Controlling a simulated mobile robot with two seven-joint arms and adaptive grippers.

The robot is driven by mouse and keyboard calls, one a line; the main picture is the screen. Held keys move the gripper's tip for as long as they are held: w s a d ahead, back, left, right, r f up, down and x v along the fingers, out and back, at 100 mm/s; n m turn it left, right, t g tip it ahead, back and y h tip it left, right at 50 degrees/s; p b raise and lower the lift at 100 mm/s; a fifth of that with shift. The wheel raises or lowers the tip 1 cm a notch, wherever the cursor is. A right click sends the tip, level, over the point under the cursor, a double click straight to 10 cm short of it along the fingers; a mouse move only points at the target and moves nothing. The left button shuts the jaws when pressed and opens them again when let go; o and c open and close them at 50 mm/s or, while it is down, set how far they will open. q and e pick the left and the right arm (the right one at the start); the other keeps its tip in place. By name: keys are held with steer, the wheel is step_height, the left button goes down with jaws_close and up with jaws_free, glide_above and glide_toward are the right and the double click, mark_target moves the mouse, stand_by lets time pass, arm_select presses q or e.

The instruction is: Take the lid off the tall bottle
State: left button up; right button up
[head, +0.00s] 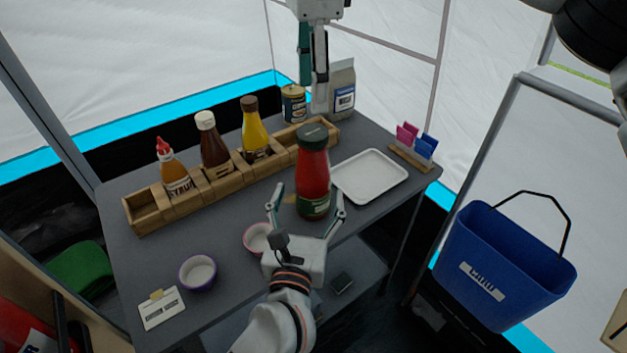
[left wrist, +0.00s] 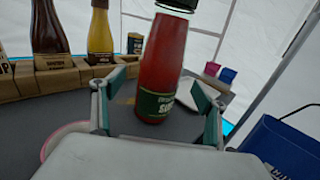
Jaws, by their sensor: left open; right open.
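The tall bottle (head: 313,182) is red with a green label and stands upright on the grey table. Its dark green lid (head: 313,136) is on its top. My left gripper (head: 307,201) is open, with one finger on each side of the bottle's lower part. In the left wrist view the bottle (left wrist: 164,65) stands between the open fingers, with gaps showing on both sides; the lid is mostly cut off at the top edge. My right gripper (head: 313,72) is open, pointing down at the back of the table, above and behind the lid, and holds nothing.
A wooden rack (head: 222,181) holds several sauce bottles, with a tin (head: 293,103) and a bag (head: 343,88) behind. A white tray (head: 370,164) lies right of the bottle. Bowls (head: 198,285) stand at the front left. A blue bin (head: 505,262) is right of the table.

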arm_select(q)
steer(key=shift+w+d, duration=0.2)
steer(key=shift+w, duration=1.2)
steer(key=shift+w+d, duration=0.2)
steer(key=shift+w, duration=1.2)
